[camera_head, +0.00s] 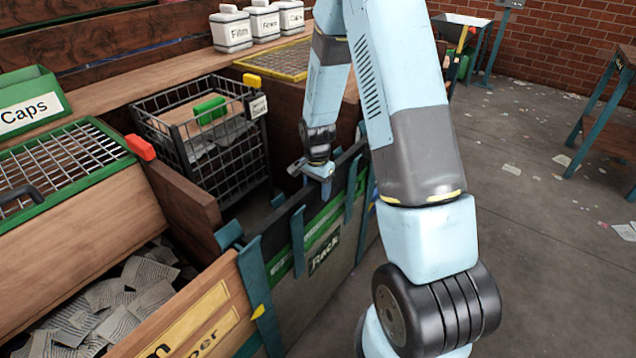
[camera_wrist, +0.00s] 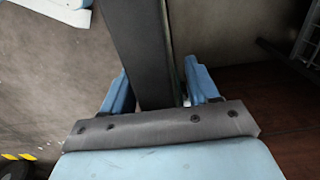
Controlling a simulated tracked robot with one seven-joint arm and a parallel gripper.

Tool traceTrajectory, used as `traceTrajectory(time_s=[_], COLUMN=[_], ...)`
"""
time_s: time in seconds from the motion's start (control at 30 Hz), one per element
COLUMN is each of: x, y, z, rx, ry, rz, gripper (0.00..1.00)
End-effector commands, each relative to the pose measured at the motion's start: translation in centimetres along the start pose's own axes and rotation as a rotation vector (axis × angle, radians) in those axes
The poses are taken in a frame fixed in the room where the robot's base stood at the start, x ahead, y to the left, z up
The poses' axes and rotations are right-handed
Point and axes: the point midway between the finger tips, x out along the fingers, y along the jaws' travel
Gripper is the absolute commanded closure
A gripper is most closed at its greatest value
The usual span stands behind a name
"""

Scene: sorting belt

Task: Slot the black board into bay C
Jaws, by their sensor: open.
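My gripper (camera_head: 313,178) points down over the top edge of the rack panel in the head view, with its jaws apart. In the wrist view my gripper (camera_wrist: 157,75) has one blue finger on each side of a long dark board (camera_wrist: 140,45), which runs up between them. A narrow gap shows at the right finger, and I cannot tell whether either finger touches the board. In the head view a dark top edge (camera_head: 284,216) runs along the panel, and I cannot tell if it is this same board. No bay lettered C is readable.
A panel labelled Rack (camera_head: 325,252) with blue uprights stands beside a black wire basket (camera_head: 228,158) holding a green item. A bin of grey scraps (camera_head: 105,312) is at lower left. A Caps box (camera_head: 35,105) and white tubs (camera_head: 262,22) stand behind. Floor at right is mostly open.

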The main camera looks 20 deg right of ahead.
Motion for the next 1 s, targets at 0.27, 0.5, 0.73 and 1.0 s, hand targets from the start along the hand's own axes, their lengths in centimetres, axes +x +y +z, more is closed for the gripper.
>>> traceTrajectory(time_s=[0.27, 0.5, 0.73, 1.0], x=[0.11, 0.1, 0.09, 0.08], y=[0.01, 0.02, 0.02, -0.01], z=[-0.01, -0.03, -0.05, -0.06], rx=[0.001, 0.001, 0.001, 0.001], ry=[0.0, 0.0, 0.0, 0.0], rz=[0.0, 0.0, -0.001, -0.001], gripper=[0.4, 0.62, 0.84, 1.0])
